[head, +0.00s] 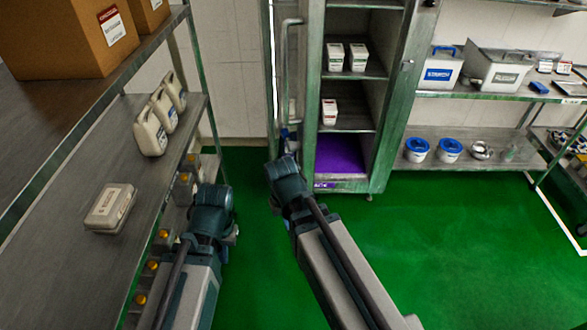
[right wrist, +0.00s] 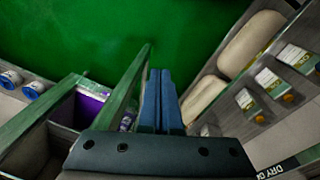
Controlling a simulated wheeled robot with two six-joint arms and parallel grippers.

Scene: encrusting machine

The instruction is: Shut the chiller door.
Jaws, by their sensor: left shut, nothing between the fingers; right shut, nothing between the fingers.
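The chiller (head: 389,100) stands at the back, its front open, with white cartons on its shelves and a purple floor. Its door (head: 273,75) stands swung open on the left, seen nearly edge-on, with a long vertical handle (head: 290,70). In the right wrist view the door (right wrist: 118,98) is a panel just left of my right gripper (right wrist: 161,80). That gripper is shut and empty, on the outer side of the door; I cannot tell whether it touches. My left gripper (head: 231,235) is shut and empty, low beside the left shelving, partly hidden by its wrist.
A metal shelving unit (head: 75,165) on the left holds cardboard boxes, white jugs (head: 150,132) and a pale carton (head: 110,207). A rack on the right bears white bins and blue-lidded tubs (head: 417,149). The green floor (head: 450,250) before the chiller is clear.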

